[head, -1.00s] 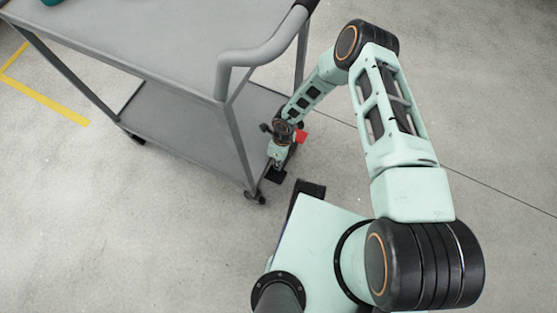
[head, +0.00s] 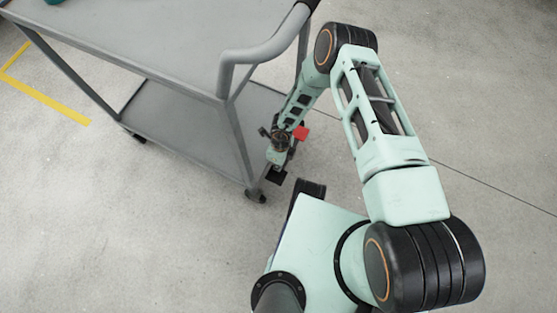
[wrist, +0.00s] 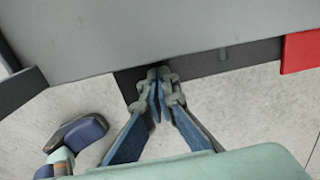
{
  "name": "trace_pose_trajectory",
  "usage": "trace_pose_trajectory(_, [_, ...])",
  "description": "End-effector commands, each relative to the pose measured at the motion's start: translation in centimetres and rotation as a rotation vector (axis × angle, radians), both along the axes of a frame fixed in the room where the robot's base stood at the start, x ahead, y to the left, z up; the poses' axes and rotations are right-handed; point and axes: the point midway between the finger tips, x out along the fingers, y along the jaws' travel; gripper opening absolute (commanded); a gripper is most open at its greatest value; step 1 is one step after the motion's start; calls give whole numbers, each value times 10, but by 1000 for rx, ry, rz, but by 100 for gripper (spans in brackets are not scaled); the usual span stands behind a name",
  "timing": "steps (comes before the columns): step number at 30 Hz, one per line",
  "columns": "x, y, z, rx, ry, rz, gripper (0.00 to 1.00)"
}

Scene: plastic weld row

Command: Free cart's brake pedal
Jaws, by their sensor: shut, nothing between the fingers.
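The grey two-shelf cart (head: 180,120) stands at the left in the head view. At its near end, low by the bottom shelf, a red pedal-like plate (head: 300,133) and a black plate (head: 275,178) stick out. My gripper (head: 278,160) is down between them, partly hidden by my wrist. In the wrist view, my gripper (wrist: 160,76) is shut and empty, its tips at a dark bar below the grey cart surface (wrist: 170,35). The red plate (wrist: 300,52) is at the right and a dark plate (wrist: 20,90) at the left. Contact is unclear.
A cart caster (head: 256,195) stands close left of the black plate. The grey push handle (head: 265,52) overhangs near my forearm. A yellow floor line (head: 45,98) lies at the left. Concrete floor on the right is clear.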

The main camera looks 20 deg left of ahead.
Motion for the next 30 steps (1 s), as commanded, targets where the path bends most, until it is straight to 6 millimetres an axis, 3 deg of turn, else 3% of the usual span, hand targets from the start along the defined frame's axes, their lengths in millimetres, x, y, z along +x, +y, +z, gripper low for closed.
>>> trace_pose_trajectory(12, [-9, 0, -22, -1, 4, 1, 0])
trace_pose_trajectory(30, [-10, 0, -24, -1, 2, 0, 0])
